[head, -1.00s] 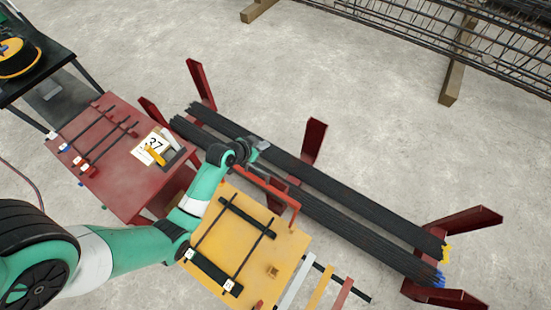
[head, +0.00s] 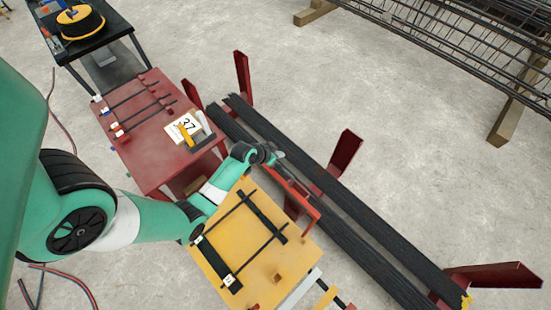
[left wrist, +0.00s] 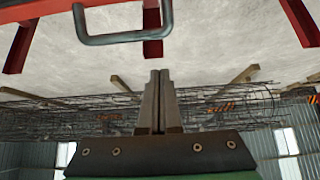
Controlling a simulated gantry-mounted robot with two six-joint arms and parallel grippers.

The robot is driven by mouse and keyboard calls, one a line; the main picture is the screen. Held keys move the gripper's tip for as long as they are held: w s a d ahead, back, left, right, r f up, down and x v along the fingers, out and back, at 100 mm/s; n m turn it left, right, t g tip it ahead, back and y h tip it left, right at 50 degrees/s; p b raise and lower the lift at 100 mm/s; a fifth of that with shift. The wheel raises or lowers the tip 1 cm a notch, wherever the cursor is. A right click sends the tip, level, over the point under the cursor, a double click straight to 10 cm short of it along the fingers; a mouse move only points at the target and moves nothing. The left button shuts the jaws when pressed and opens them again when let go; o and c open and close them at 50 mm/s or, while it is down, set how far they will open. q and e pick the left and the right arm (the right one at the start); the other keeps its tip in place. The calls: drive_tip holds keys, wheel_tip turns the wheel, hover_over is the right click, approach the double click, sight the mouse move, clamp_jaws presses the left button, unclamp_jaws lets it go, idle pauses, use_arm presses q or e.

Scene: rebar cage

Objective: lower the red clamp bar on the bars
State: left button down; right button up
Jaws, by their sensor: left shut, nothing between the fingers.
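The red clamp bar (head: 300,193) is at the right edge of the yellow table, beside the long dark bars (head: 330,180). My left gripper (head: 277,157) is close to the far end of the clamp bar. In the left wrist view my left gripper (left wrist: 160,73) is shut and empty, its two fingers together. A grey U-shaped handle (left wrist: 125,38) is just beyond the fingertips, apart from them in the picture. Red steel (left wrist: 40,12) shows at the top left there; I cannot tell which part it is. My right gripper is not in view.
Red posts (head: 345,152) stand along the dark bars. The yellow table (head: 215,262) carries a small frame of dark rods. A red table (head: 145,150) with rods and a number card stands at left.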

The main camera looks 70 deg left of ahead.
use_arm(q)
drive_tip(key=b+x, duration=0.1)
drive_tip(key=x, duration=0.5)
drive_tip(key=s, duration=0.1)
drive_tip(key=s+d+p, duration=0.1)
drive_tip(key=s+p, duration=0.1)
drive_tip(key=shift+s+d+r, duration=0.2)
drive_tip(key=shift+s+d, duration=0.15)
drive_tip(key=shift+d, duration=0.05)
drive_tip(key=shift+d, duration=0.15)
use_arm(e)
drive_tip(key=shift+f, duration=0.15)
